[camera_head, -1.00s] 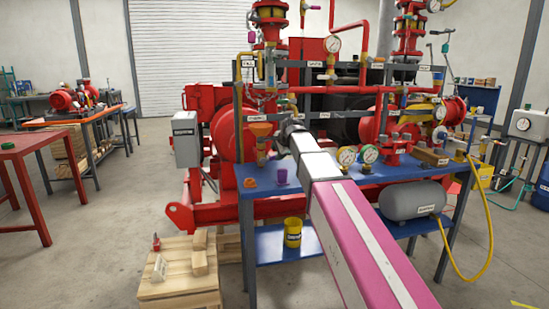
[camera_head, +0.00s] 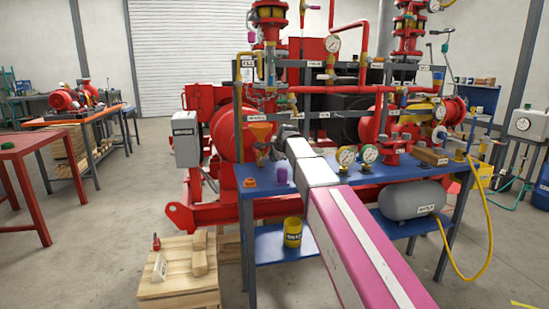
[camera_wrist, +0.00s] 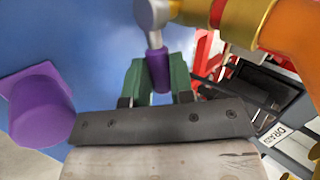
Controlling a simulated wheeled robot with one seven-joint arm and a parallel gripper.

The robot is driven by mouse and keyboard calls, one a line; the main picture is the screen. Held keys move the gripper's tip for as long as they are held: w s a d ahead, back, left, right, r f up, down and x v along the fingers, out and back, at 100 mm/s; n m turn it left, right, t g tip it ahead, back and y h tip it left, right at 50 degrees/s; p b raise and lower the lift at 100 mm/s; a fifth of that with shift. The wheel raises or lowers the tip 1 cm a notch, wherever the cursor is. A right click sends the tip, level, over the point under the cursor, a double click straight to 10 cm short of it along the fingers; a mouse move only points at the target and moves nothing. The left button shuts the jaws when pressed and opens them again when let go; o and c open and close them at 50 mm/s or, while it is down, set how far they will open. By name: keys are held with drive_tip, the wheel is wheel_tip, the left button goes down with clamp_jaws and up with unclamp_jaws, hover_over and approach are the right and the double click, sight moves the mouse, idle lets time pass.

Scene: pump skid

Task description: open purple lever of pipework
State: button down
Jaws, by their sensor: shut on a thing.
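The purple lever (camera_wrist: 158,72) shows in the wrist view as a purple grip on a short grey arm. The grey arm joins a silver pivot beside a brass-coloured valve body (camera_wrist: 235,18). My gripper (camera_wrist: 160,85) has its green fingers on both sides of the purple grip and is shut on it. In the head view my gripper (camera_head: 272,147) is at the left end of the pipework, beside an orange funnel-shaped part (camera_head: 261,133). The lever is too small to make out there.
A separate purple object (camera_wrist: 40,108) is left of my gripper; a purple cup (camera_head: 281,174) stands on the blue bench (camera_head: 330,180). Two gauges (camera_head: 357,155) stand right of my arm. Red pipes and the bench post (camera_head: 239,120) crowd the gripper.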

drive_tip(key=shift+r, duration=0.1)
drive_tip(key=h, duration=0.1)
drive_tip(key=a+r+n+h, duration=0.1)
drive_tip(key=r+n+t+h, duration=0.1)
drive_tip(key=h, duration=0.1)
drive_tip(key=shift+s+a, duration=0.2)
drive_tip(key=shift+a, duration=0.05)
drive_tip(key=shift+s+a+r+n+t+h, duration=0.2)
drive_tip(key=shift+a+n+t+h, duration=0.15)
drive_tip(key=shift+h, duration=0.4)
drive_tip(key=shift+s+a+r+n+t+h, duration=0.1)
drive_tip(key=shift+a+r+n+t+h, duration=0.15)
drive_tip(key=shift+a+n+h, duration=0.35)
drive_tip(key=shift+d+h, duration=0.15)
drive_tip(key=shift+h, duration=0.1)
drive_tip(key=c, duration=1)
unclamp_jaws()
drive_tip(key=shift+w, duration=0.1)
